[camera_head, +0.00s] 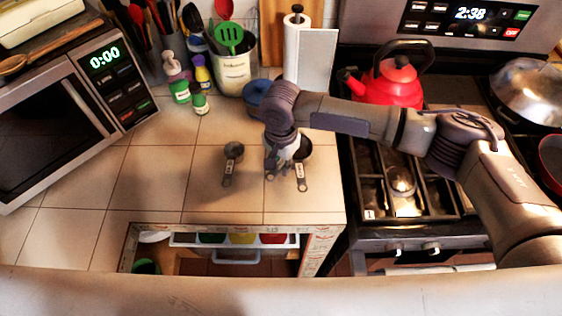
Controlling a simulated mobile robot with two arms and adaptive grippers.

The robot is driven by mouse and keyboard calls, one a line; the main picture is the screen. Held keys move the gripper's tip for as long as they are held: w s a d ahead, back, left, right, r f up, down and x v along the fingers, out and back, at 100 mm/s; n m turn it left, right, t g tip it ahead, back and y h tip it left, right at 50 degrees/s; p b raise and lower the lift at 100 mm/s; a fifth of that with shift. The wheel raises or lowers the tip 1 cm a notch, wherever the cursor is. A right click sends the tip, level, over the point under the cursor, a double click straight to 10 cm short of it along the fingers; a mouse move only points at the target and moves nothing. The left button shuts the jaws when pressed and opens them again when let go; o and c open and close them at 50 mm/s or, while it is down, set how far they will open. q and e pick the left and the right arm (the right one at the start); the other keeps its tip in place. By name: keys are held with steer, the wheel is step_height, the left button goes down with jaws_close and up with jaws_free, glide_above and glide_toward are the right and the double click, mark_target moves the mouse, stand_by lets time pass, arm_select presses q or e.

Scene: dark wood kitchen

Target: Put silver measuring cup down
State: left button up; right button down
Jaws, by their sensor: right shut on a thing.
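My right gripper (281,163) points down over the tiled counter (150,180) and is shut on a silver measuring cup (304,148). The gripper partly hides this cup; its dark bowl shows at the gripper's right and its handle points toward the front of the counter. I cannot tell whether the held cup touches the tiles. Another measuring cup (233,151) lies on the counter left of the gripper, apart from it, its handle also toward the front. My left gripper is not in view.
A microwave (112,82) stands at the left. Small bottles (178,85) and a utensil crock (236,72) are at the back. The stove with a red kettle (388,84) is at the right, under my right arm. An open drawer (222,262) lies below the front edge. Tiles at the left are clear.

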mark_target(281, 164)
steer(key=c, duration=1.3)
jaws_free()
step_height(281, 164, up, 12)
steer(key=shift+r+b, duration=0.1)
steer(key=shift+b, duration=0.7)
steer(key=shift+s, duration=0.15)
